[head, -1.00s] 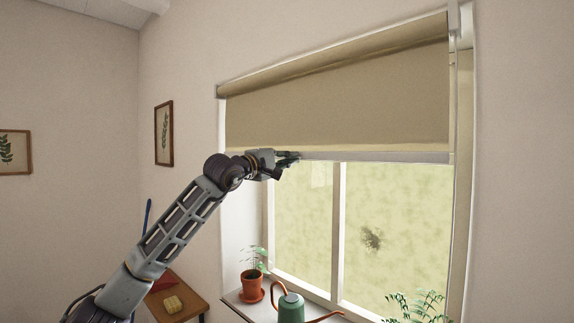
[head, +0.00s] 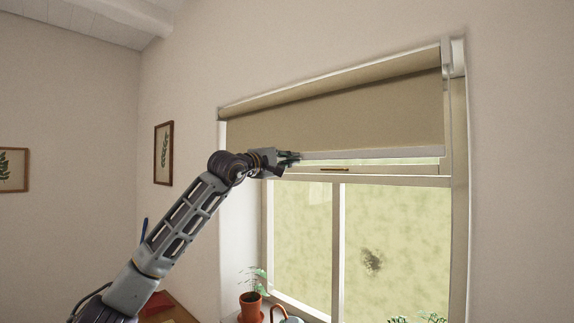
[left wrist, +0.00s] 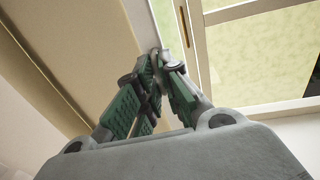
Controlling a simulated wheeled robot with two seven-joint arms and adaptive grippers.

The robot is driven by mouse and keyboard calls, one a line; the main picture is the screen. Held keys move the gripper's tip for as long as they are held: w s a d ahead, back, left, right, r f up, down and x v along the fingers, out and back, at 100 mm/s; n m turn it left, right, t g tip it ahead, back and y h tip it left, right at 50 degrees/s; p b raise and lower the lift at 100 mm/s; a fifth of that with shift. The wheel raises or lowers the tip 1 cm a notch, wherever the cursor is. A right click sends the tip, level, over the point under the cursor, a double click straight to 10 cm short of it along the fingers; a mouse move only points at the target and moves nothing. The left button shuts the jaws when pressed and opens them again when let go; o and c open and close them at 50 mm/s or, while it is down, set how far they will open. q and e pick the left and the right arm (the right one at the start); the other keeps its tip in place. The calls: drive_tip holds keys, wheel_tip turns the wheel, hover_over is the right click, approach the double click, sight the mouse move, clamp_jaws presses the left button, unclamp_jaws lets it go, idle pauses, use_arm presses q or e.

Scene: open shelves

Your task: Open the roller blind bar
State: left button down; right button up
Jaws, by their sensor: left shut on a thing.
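The tan roller blind (head: 340,112) hangs partly down over the top of the window. Its pale bottom bar (head: 370,153) runs along the lower edge of the fabric. My left gripper (head: 292,158) is at the left part of this bar and is shut on it. In the left wrist view the green-padded fingers (left wrist: 160,75) close on the bar (left wrist: 135,18), with the blind fabric (left wrist: 70,45) beside them. The exact contact is partly hidden by the fingers. My right gripper is not in view.
The window frame (head: 338,240) has a crossbar with a small brown handle (head: 335,169) just below the blind. A potted plant (head: 250,305), part of a watering can (head: 280,314) and leaves (head: 425,317) show low on the sill. Framed pictures (head: 163,153) hang on the walls.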

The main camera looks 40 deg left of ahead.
use_arm(q)
drive_tip(key=shift+r, duration=0.55)
drive_tip(key=c, duration=1.6)
unclamp_jaws()
drive_tip(key=shift+s+a+f, duration=0.15)
drive_tip(key=shift+s+f, duration=0.1)
drive_tip(key=shift+s, duration=1.4)
drive_tip(key=shift+s+a+f, duration=0.1)
drive_tip(key=shift+s+f, duration=0.1)
drive_tip(key=shift+s, duration=1.5)
drive_tip(key=shift+s+a+f, duration=0.15)
drive_tip(key=shift+s+f, duration=0.1)
drive_tip(key=shift+s, duration=1.4)
drive_tip(key=shift+s+f, duration=0.2)
drive_tip(key=shift+s, duration=0.7)
